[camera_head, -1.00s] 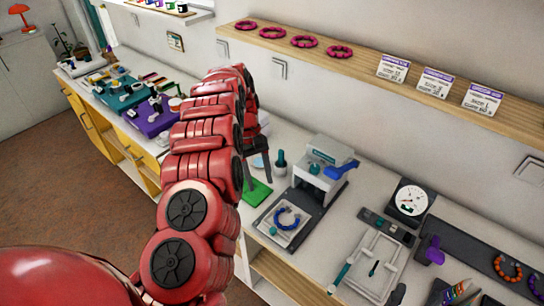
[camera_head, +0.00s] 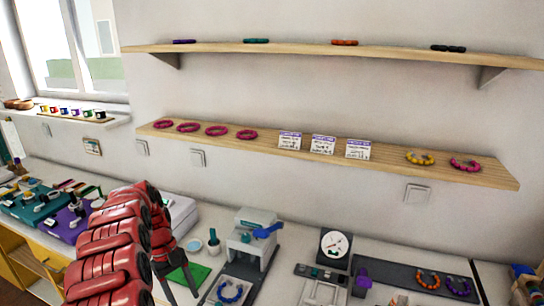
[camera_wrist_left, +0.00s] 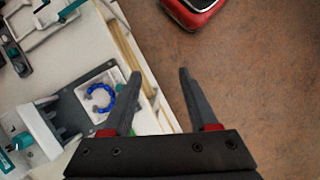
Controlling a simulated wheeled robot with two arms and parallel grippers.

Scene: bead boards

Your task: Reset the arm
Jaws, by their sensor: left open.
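My left arm, red and segmented, comes in from the lower left in the head view. Its gripper (camera_head: 182,277) hangs in front of the counter, near a green mat (camera_head: 188,276), partly hidden by the arm. In the left wrist view the two dark fingers of the gripper (camera_wrist_left: 160,73) are spread apart with nothing between them. Beyond them are the counter's edge and the brown floor. My right gripper is in neither view.
The counter holds a press (camera_head: 252,238), a blue bead bracelet (camera_head: 230,291), a dial scale (camera_head: 335,244) and a purple case (camera_head: 65,224). A lower shelf (camera_head: 380,155) carries bracelets and cards. An upper shelf (camera_head: 300,48) runs above it.

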